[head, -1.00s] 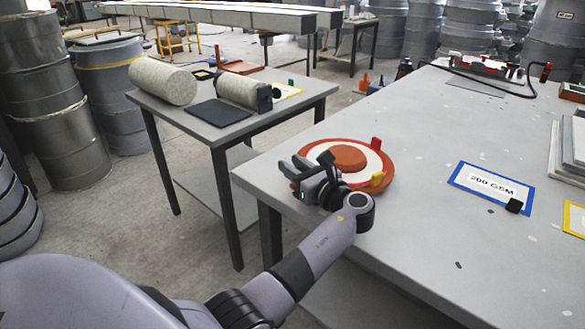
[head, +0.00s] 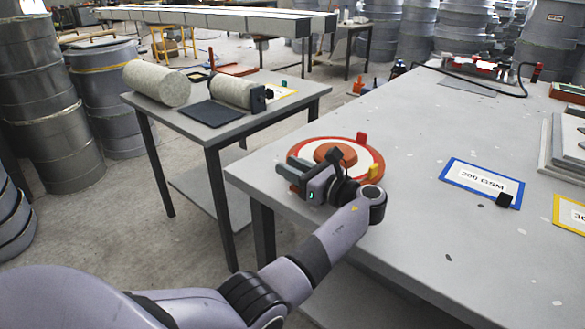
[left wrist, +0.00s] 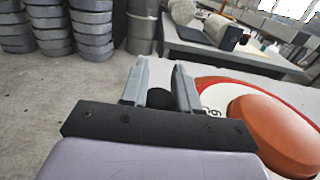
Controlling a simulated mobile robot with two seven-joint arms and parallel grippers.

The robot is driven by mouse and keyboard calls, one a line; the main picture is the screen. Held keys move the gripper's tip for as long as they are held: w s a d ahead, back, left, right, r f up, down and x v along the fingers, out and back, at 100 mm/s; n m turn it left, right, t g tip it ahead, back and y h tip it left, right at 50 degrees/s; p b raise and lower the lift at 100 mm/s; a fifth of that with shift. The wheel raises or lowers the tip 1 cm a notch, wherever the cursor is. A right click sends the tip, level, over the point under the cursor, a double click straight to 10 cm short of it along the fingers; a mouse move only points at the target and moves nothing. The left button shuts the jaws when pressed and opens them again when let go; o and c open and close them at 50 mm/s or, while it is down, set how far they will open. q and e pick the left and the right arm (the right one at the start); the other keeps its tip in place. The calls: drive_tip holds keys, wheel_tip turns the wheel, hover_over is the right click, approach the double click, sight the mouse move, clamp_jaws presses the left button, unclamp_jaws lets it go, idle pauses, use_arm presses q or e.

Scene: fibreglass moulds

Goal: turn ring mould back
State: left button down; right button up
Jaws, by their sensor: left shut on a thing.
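The ring mould (head: 335,152) is a round disc on the near left corner of the grey table, with a red rim, a white ring and an orange raised middle. A red tab (head: 361,137) stands at its far right edge and a yellow tab (head: 375,172) at its near right edge. It also shows at the right of the left wrist view (left wrist: 270,125). My left gripper (head: 291,172) is at the mould's near left edge. In the left wrist view its fingers (left wrist: 160,88) are closed around a dark knob (left wrist: 158,99), mostly hidden. My right gripper is out of view.
A blue-framed card reading 200 GSM (head: 482,184) lies to the right with a small black block on it. A lower side table (head: 245,122) with pale rolls stands at the left beyond a gap.

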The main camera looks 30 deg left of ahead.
use_arm(q)
drive_tip(key=c, duration=0.9)
unclamp_jaws()
drive_tip(key=d, duration=0.4)
drive_tip(key=s+d, duration=0.1)
drive_tip(key=d, duration=0.2)
